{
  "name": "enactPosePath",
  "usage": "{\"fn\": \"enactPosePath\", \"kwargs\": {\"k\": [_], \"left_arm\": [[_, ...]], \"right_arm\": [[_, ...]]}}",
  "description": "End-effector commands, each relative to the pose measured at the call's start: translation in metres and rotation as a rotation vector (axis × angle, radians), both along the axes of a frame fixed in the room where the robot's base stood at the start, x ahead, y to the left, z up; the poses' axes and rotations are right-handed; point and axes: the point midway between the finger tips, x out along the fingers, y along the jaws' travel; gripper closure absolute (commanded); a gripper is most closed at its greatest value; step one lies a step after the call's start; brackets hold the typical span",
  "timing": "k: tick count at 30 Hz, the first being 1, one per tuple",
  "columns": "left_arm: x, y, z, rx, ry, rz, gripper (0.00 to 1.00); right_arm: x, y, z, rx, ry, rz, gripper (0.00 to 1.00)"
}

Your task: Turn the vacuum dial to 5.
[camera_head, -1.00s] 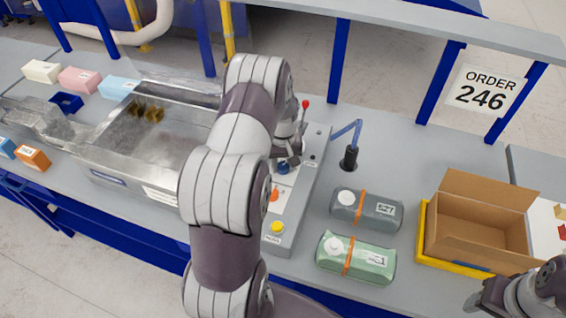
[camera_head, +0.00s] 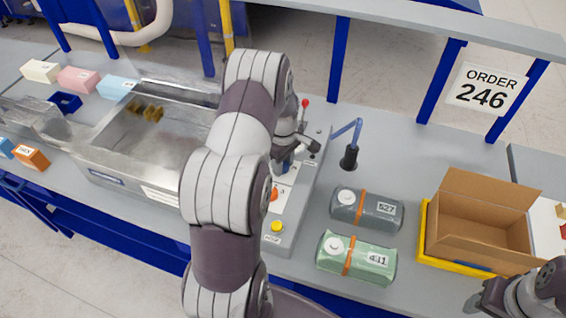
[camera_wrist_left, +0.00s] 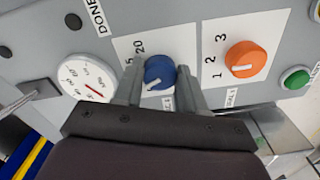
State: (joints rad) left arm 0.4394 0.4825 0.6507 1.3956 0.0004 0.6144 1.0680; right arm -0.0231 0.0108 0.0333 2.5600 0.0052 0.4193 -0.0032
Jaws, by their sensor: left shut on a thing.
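The blue dial (camera_wrist_left: 160,70) sits on the grey control panel (camera_wrist_left: 205,20) in the left wrist view. Its white pointer mark points to the lower left; a 20 and a partly hidden number ending in 5 show beside it. My left gripper (camera_wrist_left: 158,88) has one finger on each side of the dial and is shut on it. In the head view my left gripper (camera_head: 294,150) is over the panel, and its arm hides part of it. My right gripper (camera_head: 480,298) is at the lower right, its jaws unclear.
An orange dial (camera_wrist_left: 245,60) marked 1, 2, 3 and a green button (camera_wrist_left: 295,78) are beside the blue dial. A round gauge (camera_wrist_left: 87,78) is on its other side. Grey (camera_head: 366,209) and green (camera_head: 357,257) packs and an open carton (camera_head: 480,225) stand right of the panel.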

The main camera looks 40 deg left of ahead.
Motion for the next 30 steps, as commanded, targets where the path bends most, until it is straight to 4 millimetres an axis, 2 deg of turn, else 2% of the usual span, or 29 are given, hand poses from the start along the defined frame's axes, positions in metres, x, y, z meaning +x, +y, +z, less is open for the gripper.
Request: {"fn": "enactPosePath", "kwargs": {"k": [15, 21, 30], "left_arm": [[0.0024, 0.0016, 0.0020, 0.003, -0.007, 0.441, 0.91], [0.0026, 0.0017, 0.0022, 0.003, -0.008, 0.554, 0.91], [0.0026, 0.0018, 0.0024, 0.004, -0.008, 0.636, 0.91]], "right_arm": [[0.0000, 0.0000, -0.0038, 0.000, 0.000, 0.000, 0.49], [-0.0001, 0.0000, -0.0044, 0.000, 0.000, 0.000, 0.49], [0.0000, 0.0000, -0.0048, 0.000, 0.000, 0.000, 0.49]]}}
